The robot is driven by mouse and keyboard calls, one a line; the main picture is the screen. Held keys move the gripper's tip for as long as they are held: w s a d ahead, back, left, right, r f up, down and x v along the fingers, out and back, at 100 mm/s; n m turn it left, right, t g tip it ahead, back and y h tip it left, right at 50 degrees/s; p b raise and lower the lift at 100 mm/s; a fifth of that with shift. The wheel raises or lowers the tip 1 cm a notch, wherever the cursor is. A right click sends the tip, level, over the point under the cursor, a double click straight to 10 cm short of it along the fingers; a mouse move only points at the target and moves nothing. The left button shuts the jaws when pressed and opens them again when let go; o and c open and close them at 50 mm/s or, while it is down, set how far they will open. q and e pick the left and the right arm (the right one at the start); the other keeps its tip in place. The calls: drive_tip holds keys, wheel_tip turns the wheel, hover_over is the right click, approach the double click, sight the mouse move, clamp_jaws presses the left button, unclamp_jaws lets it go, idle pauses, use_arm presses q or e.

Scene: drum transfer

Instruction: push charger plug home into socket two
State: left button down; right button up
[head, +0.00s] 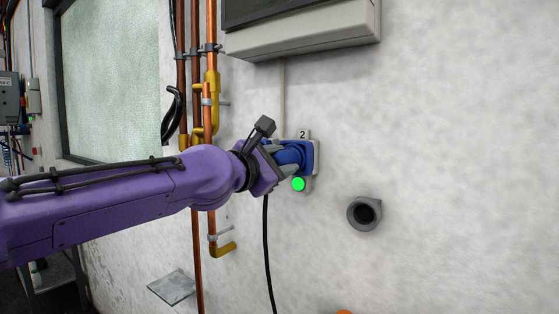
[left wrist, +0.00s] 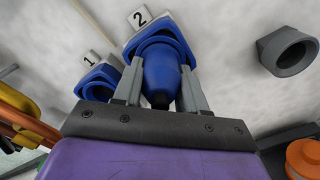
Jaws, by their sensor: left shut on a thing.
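The blue charger plug (head: 290,156) is at the mouth of socket two (head: 311,158), a blue housing on the wall under a "2" label. In the left wrist view the plug (left wrist: 161,76) points into socket two (left wrist: 163,27), its front end inside the housing; I cannot tell how deep it sits. My left gripper (head: 279,158) is shut on the plug's body, one finger on each side. A green light (head: 298,184) glows below socket two. Socket one (left wrist: 106,75), also blue, is beside it and hidden behind my gripper in the head view. My right gripper is not in view.
A black cable (head: 268,255) hangs below my gripper. Copper pipes (head: 196,250) with yellow fittings run up the wall at left. A grey round holder (head: 366,214) sticks out at right. A grey box (head: 305,32) hangs above. The wall further right is clear.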

use_arm(q)
drive_tip(key=shift+w+r, duration=0.1)
drive_tip(key=c, duration=0.9)
unclamp_jaws()
drive_tip(key=o, duration=0.4)
drive_tip(key=shift+w+d, duration=0.1)
drive_tip(key=shift+c, duration=0.2)
drive_tip(key=shift+d, duration=0.1)
drive_tip(key=p+v, duration=0.2)
drive_tip(key=v, duration=0.8)
drive_tip(key=shift+s, duration=0.2)
